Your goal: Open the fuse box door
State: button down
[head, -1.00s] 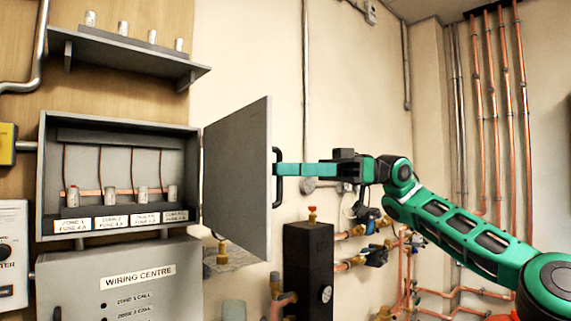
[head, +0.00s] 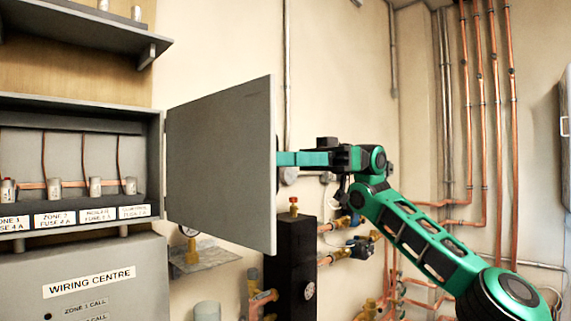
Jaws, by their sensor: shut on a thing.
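The fuse box (head: 155,150) is on the wall at the left, its inside exposed. Its grey door (head: 220,165) is hinged on the box's right side and stands swung well open to the right. Several cylindrical fuses (head: 95,187) stand inside above white labels. My gripper (head: 282,160) reaches in from the right and is shut on the door handle at the door's free edge. The handle is mostly hidden behind the door's edge.
A grey wiring centre box (head: 100,255) is below the fuse box. A shelf (head: 100,40) is above it. A black block with a gauge (head: 292,265) and copper pipework stand below my gripper. Vertical copper pipes (head: 495,120) run up the right wall.

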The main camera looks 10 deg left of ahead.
jog(key=shift+w+a+r, duration=0.1)
jog(key=shift+w+a, duration=0.05)
jog(key=c, duration=1.8)
grip_release()
jog(key=shift+a, duration=0.2)
jog(key=shift+c, duration=0.2)
jog(key=shift+d, duration=0.15)
jog(key=shift+w, duration=0.1)
jog(key=v, duration=1.1)
